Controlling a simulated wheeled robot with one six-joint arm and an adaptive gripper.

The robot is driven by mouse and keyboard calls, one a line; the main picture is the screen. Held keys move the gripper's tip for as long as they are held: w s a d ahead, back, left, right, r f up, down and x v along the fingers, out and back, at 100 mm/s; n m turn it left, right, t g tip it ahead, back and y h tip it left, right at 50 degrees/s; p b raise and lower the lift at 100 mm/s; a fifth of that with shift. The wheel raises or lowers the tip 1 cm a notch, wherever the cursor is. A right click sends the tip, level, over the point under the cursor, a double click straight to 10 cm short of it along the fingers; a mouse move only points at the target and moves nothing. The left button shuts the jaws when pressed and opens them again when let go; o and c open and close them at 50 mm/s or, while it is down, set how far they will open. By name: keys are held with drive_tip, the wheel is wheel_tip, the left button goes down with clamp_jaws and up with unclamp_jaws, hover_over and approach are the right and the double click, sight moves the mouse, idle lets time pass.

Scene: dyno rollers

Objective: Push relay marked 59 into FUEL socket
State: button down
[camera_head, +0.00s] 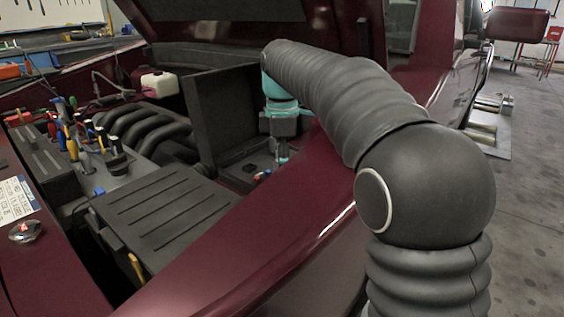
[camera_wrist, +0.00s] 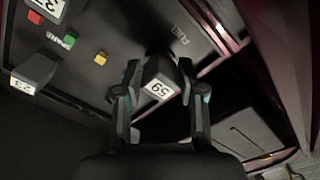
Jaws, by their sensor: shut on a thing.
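My gripper (camera_wrist: 160,78) is shut on a dark relay marked 59 (camera_wrist: 158,90), one finger on each side, with its white label facing the wrist camera. Just beyond the relay in the wrist view, white FUEL lettering (camera_wrist: 182,35) stands on the dark panel. The FUEL socket itself is hidden, apparently behind the relay and fingers. I cannot tell whether the relay touches the panel or is seated. In the head view my gripper (camera_head: 283,150) points down into the open black box (camera_head: 240,172) in the engine bay; the relay is too small to make out there.
In the wrist view, a relay marked 23 (camera_wrist: 32,75), another relay (camera_wrist: 50,8), and red (camera_wrist: 34,17), green (camera_wrist: 69,39) and yellow (camera_wrist: 100,58) fuses stand on the panel. The raised lid (camera_head: 212,110) and maroon fender (camera_head: 300,205) flank the box.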

drive_tip(key=shift+f, duration=0.55)
drive_tip(key=c, duration=0.6)
unclamp_jaws()
